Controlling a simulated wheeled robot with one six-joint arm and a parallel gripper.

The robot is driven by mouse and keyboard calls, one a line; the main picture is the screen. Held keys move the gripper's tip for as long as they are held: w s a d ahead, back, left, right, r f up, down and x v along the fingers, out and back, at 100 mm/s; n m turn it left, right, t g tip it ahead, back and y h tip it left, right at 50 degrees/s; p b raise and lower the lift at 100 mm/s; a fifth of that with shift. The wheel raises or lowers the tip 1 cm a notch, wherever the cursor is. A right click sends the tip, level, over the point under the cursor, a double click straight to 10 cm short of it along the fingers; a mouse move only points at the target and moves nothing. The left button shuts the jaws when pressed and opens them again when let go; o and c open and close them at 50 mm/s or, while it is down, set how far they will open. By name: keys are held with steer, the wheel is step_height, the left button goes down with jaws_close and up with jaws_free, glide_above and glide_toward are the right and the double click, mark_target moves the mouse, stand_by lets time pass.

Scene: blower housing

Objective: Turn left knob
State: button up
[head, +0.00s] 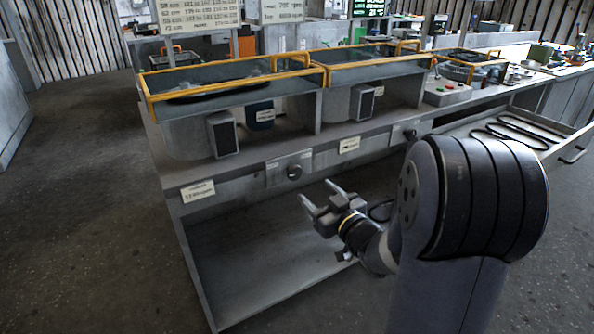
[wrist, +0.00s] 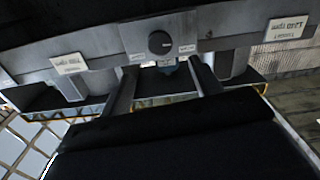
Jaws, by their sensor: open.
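The left knob (head: 294,171) is a dark round knob on a light plate on the grey front rail of the left blower bench. In the wrist view, the left knob (wrist: 160,42) shows face-on, just beyond the fingertips and between them from side to side. My gripper (head: 315,191) is open and empty, a short way in front of and below the knob in the head view. Its two fingers also show in the wrist view, where the gripper (wrist: 163,65) frames the knob without touching it. The knob is not hidden.
A second knob (head: 410,134) sits farther right on the same rail. White labels (head: 198,191) flank the knobs. Yellow-railed housings (head: 215,90) stand on the bench top. An open drawer (head: 525,130) with black loops juts out at right. The space below the rail is open.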

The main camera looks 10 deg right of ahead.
mark_target(297, 173)
steer(key=x, duration=1)
steer(key=shift+w+a+f+b, duration=0.1)
steer(key=shift+w+b, duration=0.1)
steer(key=shift+b, duration=0.15)
steer(key=c, duration=1)
steer(key=shift+o, duration=0.2)
steer(key=m+p, duration=0.2)
steer(key=m, duration=0.1)
steer(key=shift+m, duration=0.3)
steer(key=shift+m+p, duration=0.7)
steer(key=shift+m, duration=1.2)
